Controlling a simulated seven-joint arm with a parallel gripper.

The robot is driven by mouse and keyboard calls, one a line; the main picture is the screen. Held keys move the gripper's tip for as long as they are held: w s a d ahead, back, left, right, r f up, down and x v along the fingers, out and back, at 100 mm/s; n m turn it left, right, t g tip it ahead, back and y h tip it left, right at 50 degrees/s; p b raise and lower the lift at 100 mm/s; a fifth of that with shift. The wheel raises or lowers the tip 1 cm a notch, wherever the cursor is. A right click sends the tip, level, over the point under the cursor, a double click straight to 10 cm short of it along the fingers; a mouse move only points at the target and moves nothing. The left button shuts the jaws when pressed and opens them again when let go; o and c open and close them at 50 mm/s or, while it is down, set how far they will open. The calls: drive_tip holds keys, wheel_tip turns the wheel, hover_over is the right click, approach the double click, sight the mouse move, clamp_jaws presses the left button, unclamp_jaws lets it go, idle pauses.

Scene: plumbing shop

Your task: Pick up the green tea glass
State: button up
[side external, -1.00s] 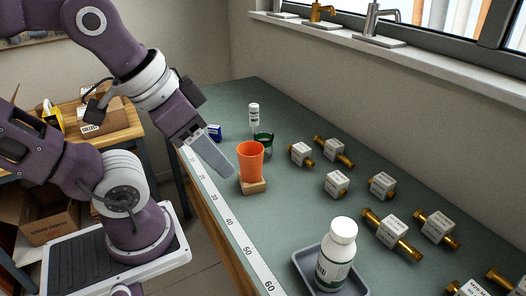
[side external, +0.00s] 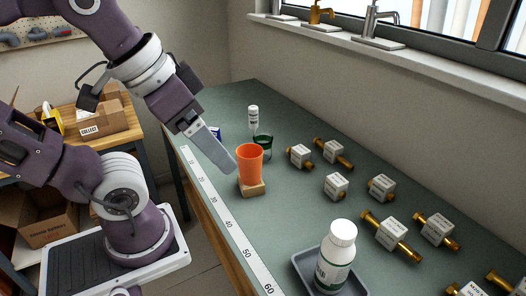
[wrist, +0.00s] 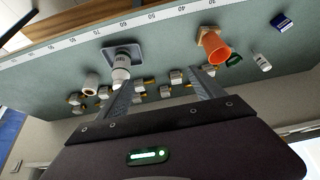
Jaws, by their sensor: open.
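The green tea glass (side external: 264,143) stands on the bench just behind an orange cup (side external: 250,163), which partly hides it. In the wrist view the green glass (wrist: 234,60) shows beside the orange cup (wrist: 213,46), partly covered by it. The orange cup sits on a small wooden block (side external: 253,189). My gripper (side external: 232,169) is above the bench, left of the orange cup in the side view, and in front of the green glass. In the wrist view my gripper (wrist: 160,90) has its two fingers wide apart with nothing between them held.
A white bottle (side external: 253,117) and a blue box (side external: 215,133) stand near the green glass. A large white bottle (side external: 336,256) stands in a grey tray (side external: 303,262). Several brass fittings with white labels (side external: 336,186) fill the right of the bench. A measuring strip (side external: 228,221) runs along the near edge.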

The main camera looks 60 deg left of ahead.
wheel_tip(320, 180, up, 3)
drive_tip(key=m+g+y, duration=0.7)
drive_tip(key=m+y, duration=0.6)
drive_tip(key=m, duration=0.3)
hover_over(268, 148)
drive_tip(key=d, duration=0.3)
drive_tip(key=shift+m, duration=0.3)
drive_tip(key=f, duration=2.6)
drive_tip(key=shift+w+f, duration=0.35)
drive_tip(key=shift+w, duration=0.05)
drive_tip(key=x, duration=0.6)
drive_tip(key=shift+s+a+f, duration=0.15)
drive_tip(key=shift+a+f, duration=0.1)
drive_tip(key=shift+f, duration=0.15)
drive_tip(key=c, duration=1.5)
